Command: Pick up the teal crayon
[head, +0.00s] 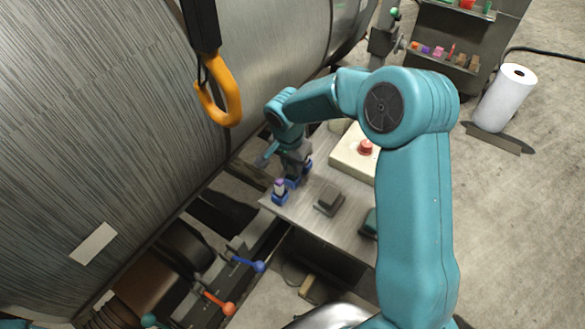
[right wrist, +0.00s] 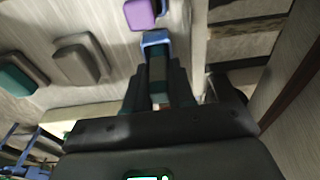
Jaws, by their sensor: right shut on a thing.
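My right gripper (head: 298,176) is low over the left end of the grey work shelf (head: 345,228), pointing down. In the right wrist view its dark fingers (right wrist: 158,88) are closed around a narrow dark teal piece, which I take for the teal crayon (right wrist: 158,68). A blue part shows at its far end. Most of the crayon is hidden by the fingers, and whether it is clear of the shelf I cannot tell. A purple-topped piece in a blue base (head: 279,190) stands just left of the gripper; its purple top (right wrist: 140,14) shows beyond the fingers. My left gripper is out of view.
A pale box with a red button (head: 365,147) and a dark block (head: 328,199) stand on the shelf. A big metal cylinder (head: 120,100) rises at left. An orange hook (head: 229,95) hangs above. Levers (head: 245,263) lie below; a paper roll (head: 504,97) stands at right.

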